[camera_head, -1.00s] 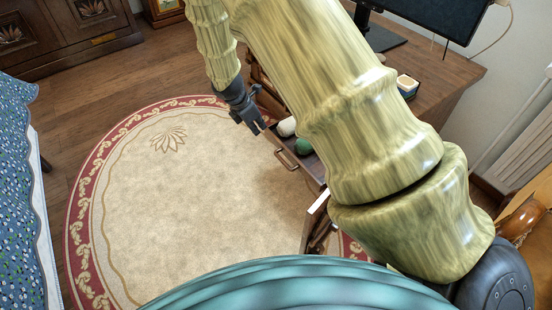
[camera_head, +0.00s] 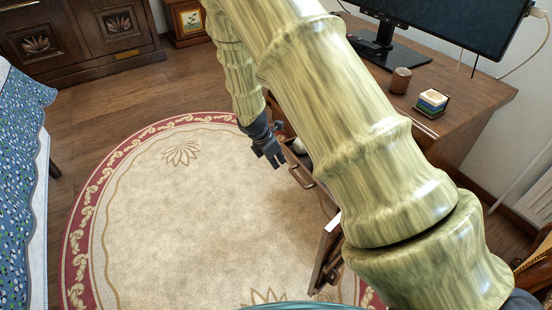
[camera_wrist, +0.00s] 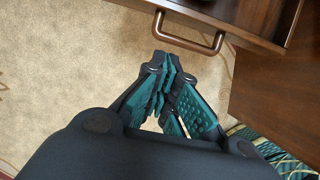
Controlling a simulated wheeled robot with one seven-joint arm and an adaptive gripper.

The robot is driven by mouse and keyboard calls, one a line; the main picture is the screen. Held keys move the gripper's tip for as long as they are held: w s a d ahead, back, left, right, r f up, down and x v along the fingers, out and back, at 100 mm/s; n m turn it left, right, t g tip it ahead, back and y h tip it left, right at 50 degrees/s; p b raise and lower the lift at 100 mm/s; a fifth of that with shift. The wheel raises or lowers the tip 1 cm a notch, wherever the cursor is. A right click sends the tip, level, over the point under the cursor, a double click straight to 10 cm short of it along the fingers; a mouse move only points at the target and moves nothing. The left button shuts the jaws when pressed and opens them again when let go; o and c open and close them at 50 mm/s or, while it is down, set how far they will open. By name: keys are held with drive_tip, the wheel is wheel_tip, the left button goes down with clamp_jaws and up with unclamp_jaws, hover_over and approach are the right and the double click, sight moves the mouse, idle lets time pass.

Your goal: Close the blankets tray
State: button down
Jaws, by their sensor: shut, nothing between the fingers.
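A wooden drawer with a bronze bar handle (camera_head: 301,177) stands pulled out from the desk. In the wrist view its handle (camera_wrist: 188,46) and front (camera_wrist: 230,22) show at the top. I cannot tell whether this is the blankets tray. My gripper (camera_head: 279,162) is shut and empty, just outside the drawer front and beside the handle. In the wrist view my gripper's fingertips (camera_wrist: 164,62) lie below the handle, with no clear contact. A whitish round item (camera_head: 298,146) shows in the drawer; my arm hides much of the rest. Green patterned cloth (camera_wrist: 272,153) shows at the wrist view's lower right.
A wooden panel (camera_head: 325,250) juts out below the drawer. A bed (camera_head: 22,170) stands left. The round rug (camera_head: 190,215) is open floor.

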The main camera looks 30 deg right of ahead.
sight(292, 171)
drive_tip(key=shift+w+d+f+b, duration=0.15)
drive_tip(key=shift+d+f+b, duration=0.9)
drive_tip(key=shift+d+f, duration=0.45)
drive_tip(key=shift+w+d+f+b, duration=0.1)
drive_tip(key=shift+d+f+b, duration=1.05)
drive_tip(key=shift+d, duration=0.45)
drive_tip(key=shift+f, duration=0.1)
drive_tip(key=shift+d+p, duration=0.5)
drive_tip(key=shift+p, duration=0.15)
drive_tip(key=d+p, duration=0.4)
drive_tip(key=d, duration=0.5)
drive_tip(key=w+d+p, duration=0.1)
drive_tip(key=d+p, duration=0.3)
drive_tip(key=d, duration=0.5)
drive_tip(key=w+d+p, duration=0.1)
drive_tip(key=d+p, duration=0.4)
drive_tip(key=d, duration=0.4)
drive_tip(key=shift+w+d, duration=0.1)
drive_tip(key=shift+d, duration=0.05)
